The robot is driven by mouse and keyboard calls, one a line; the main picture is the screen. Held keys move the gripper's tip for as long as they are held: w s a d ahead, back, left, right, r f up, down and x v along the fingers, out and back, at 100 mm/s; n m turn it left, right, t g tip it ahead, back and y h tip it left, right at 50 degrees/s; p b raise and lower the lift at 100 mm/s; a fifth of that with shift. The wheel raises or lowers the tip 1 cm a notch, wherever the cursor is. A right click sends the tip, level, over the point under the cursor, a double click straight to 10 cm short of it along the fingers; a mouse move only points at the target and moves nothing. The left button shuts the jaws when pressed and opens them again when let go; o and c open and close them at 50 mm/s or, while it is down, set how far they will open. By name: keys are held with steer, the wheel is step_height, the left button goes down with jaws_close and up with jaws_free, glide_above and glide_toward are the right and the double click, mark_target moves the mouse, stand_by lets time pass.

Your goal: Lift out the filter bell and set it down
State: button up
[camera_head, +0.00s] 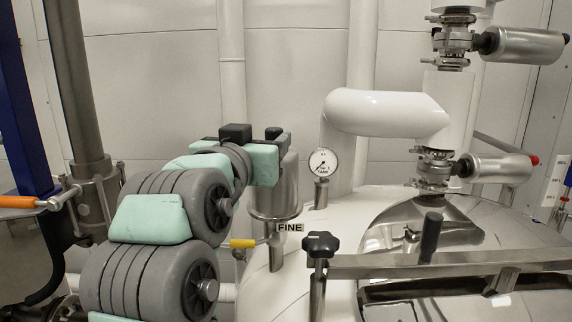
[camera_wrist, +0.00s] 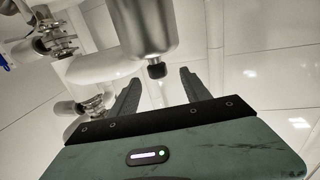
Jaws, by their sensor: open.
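The filter bell (camera_head: 288,188) is a steel cylinder standing upright behind the FINE label in the head view, partly hidden by my gripper (camera_head: 255,135). In the wrist view the bell (camera_wrist: 147,28) hangs from the picture's top edge, with a black knob (camera_wrist: 156,69) on its end. My gripper (camera_wrist: 160,78) is open, its two dark fingers apart on either side of the knob in that view. No contact between fingers and knob shows. I cannot tell how far the knob is from them in depth.
A polished dome lid (camera_head: 455,235) with a clamp bar (camera_head: 420,266) and black star knob (camera_head: 321,243) lies at right. A pressure gauge (camera_head: 323,162) and thick white pipe (camera_head: 385,112) stand right of the bell. A yellow valve handle (camera_head: 243,243) sits below it.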

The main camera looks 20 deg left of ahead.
mark_target(269, 134)
steer(key=w, duration=0.2)
steer(key=w+p, duration=0.1)
steer(key=shift+w+a, duration=0.25)
steer(key=w+p, duration=0.2)
steer(key=w, duration=0.2)
steer(key=shift+w, duration=0.4)
steer(key=shift+w+f, duration=0.15)
steer(key=shift+w, duration=0.15)
jaws_close()
stand_by(0.5)
